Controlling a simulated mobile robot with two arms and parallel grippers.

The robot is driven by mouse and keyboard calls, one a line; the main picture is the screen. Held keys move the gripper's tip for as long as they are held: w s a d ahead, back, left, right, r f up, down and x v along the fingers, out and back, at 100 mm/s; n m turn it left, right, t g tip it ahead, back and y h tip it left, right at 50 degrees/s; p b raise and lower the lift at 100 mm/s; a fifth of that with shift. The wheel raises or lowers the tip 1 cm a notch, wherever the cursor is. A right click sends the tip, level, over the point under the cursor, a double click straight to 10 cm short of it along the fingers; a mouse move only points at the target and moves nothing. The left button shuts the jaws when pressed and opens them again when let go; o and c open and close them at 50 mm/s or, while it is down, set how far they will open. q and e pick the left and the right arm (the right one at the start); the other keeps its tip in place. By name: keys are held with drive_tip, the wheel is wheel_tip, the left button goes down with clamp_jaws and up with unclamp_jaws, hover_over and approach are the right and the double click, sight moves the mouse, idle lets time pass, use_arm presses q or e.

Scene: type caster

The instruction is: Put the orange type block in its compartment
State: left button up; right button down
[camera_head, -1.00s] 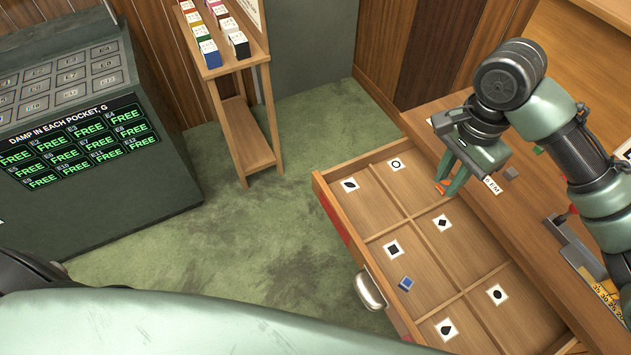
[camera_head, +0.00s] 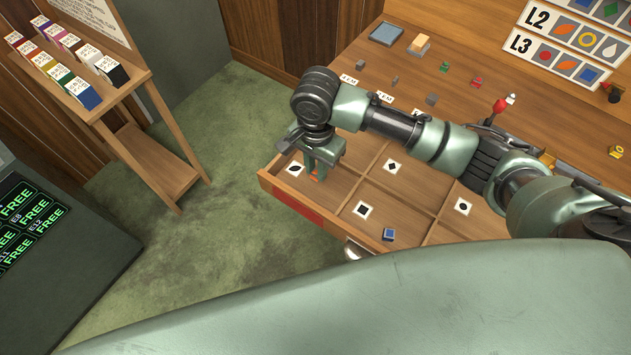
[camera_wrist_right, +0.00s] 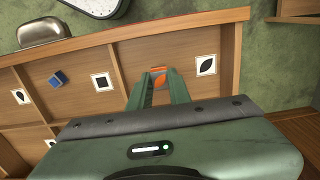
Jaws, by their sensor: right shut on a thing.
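My right gripper (camera_head: 316,170) is shut on the small orange type block (camera_head: 315,178). It points down over the drawer's left end compartment, next to the leaf card (camera_head: 295,168). In the right wrist view the orange block (camera_wrist_right: 160,81) shows a leaf mark between the fingertips (camera_wrist_right: 159,72). The leaf card (camera_wrist_right: 205,65) lies to its right there, within the same compartment walls. I cannot tell whether the block touches the drawer floor. My left gripper is not in view.
The open drawer (camera_head: 310,211) has thin dividers. A blue block (camera_head: 388,234) lies beside the square card (camera_head: 363,209). Several small pieces lie on the bench (camera_head: 455,85) behind. A wooden stand (camera_head: 145,75) with coloured boxes is at left, with free green floor between.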

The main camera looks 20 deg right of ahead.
sight(316, 191)
wheel_tip(316, 191, down, 8)
drive_tip(key=shift+r, duration=0.25)
drive_tip(key=c, duration=1.3)
unclamp_jaws()
drive_tip(key=shift+f, duration=0.1)
wheel_tip(316, 191, up, 12)
drive_tip(key=shift+r, duration=0.15)
